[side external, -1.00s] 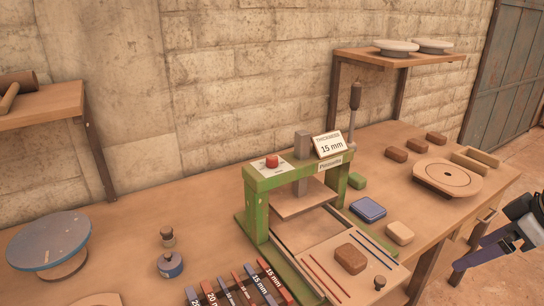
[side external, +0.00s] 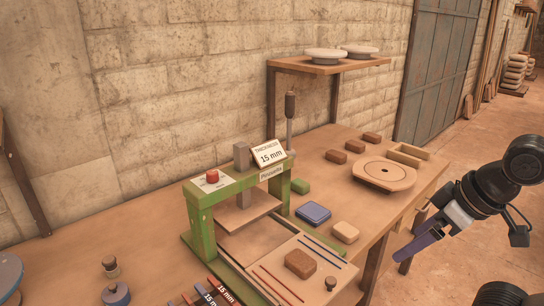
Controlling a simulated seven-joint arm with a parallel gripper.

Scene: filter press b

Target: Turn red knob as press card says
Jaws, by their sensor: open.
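The red knob (side external: 212,176) sits on a white plate on top of the left end of the green press frame (side external: 202,215). The press card (side external: 268,154) stands on the frame's right part and reads "THICKNESS 15 mm". A lever with a dark handle (side external: 290,106) rises behind the frame's right end. The pressing plate (side external: 246,210) hangs under the frame, above the bed. My gripper (side external: 408,252) is at the right, beyond the table's right edge, well away from the knob. It is open, and nothing shows between its fingers.
A brown block (side external: 300,263) lies on the press's front board between red and blue rods. A blue pad (side external: 313,213) and a tan block (side external: 345,232) lie right of the press. Strips marked 15 mm (side external: 218,293) lie at the front. A wall shelf (side external: 330,66) holds two round discs.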

